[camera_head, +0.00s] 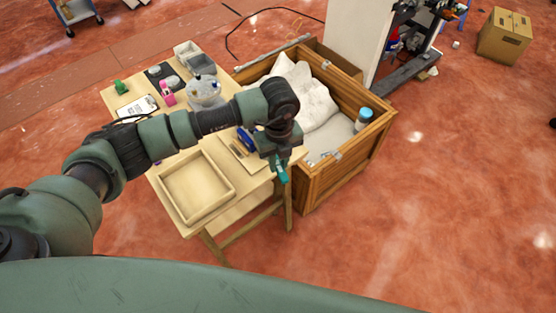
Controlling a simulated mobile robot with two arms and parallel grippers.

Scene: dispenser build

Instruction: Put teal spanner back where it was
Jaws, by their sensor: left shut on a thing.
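My left gripper (280,164) comes in from the left and hangs over the right front corner of the wooden table (228,210), close to the near side of the wooden crate. It is shut on the teal spanner (281,174), whose teal end shows just below the jaws. The rest of the spanner is hidden by the gripper. I cannot tell whether the spanner touches the table edge. My right gripper is not in view.
An empty shallow wooden tray (197,218) sits at the table's front. A blue object (245,139), a clipboard (137,107), a pink item (167,93) and grey bins (200,63) are also there. The open crate (375,133) holds white sacks (306,92) and a blue-capped container (364,117).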

